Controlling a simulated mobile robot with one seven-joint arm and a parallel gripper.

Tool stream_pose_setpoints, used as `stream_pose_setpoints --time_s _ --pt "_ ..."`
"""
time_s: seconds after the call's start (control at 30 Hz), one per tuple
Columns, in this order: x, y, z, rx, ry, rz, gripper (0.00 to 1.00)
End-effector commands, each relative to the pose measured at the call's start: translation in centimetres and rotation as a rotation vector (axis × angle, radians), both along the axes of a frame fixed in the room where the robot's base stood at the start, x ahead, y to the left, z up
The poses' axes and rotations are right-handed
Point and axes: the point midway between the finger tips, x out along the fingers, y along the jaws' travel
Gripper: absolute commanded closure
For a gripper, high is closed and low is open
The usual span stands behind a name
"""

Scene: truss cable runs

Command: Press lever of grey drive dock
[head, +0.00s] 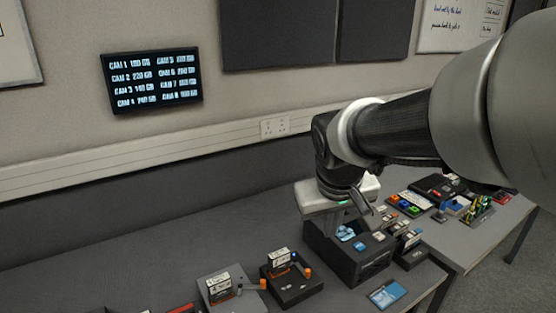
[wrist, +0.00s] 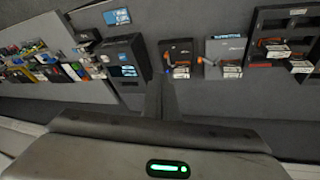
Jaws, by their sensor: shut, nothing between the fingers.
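The grey drive dock (head: 216,302) stands on the desk at the front of the head view, with a drive upright in it. Its lever has an orange tip (head: 262,284) on the right side. In the wrist view the grey dock (wrist: 228,46) is right of centre, its orange lever tip (wrist: 200,61) on its left. A black dock (head: 291,295) with a similar orange lever stands beside it; the black dock is also in the wrist view (wrist: 180,46). My gripper (wrist: 161,84) is shut and empty, above the desk and away from the grey lever.
A black box (head: 345,262) with blue items stands under my arm, right of the docks. A blue card (head: 386,294) lies near the desk's front edge. A black rack with drives (wrist: 290,20) is beyond the grey dock in the wrist view. The desk behind the docks is clear.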

Motion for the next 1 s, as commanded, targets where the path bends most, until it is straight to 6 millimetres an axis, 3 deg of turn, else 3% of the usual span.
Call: stream_pose_setpoints --time_s 0.1,0.3,0.5,0.6,0.77,1.0 --pt "4.0 2.6 -3.6 -0.006 0.031 0.066 1.0" --pt "9.6 7.7 -10.0 0.018 0.066 0.172 1.0" --pt "13.3 12.6 -16.6 0.074 0.095 0.251 1.0" --pt "14.3 14.3 -18.9 0.1 0.103 0.275 1.0" --pt "15.1 15.9 -20.9 0.125 0.109 0.292 1.0" --pt "15.2 16.2 -21.2 0.13 0.109 0.296 1.0"
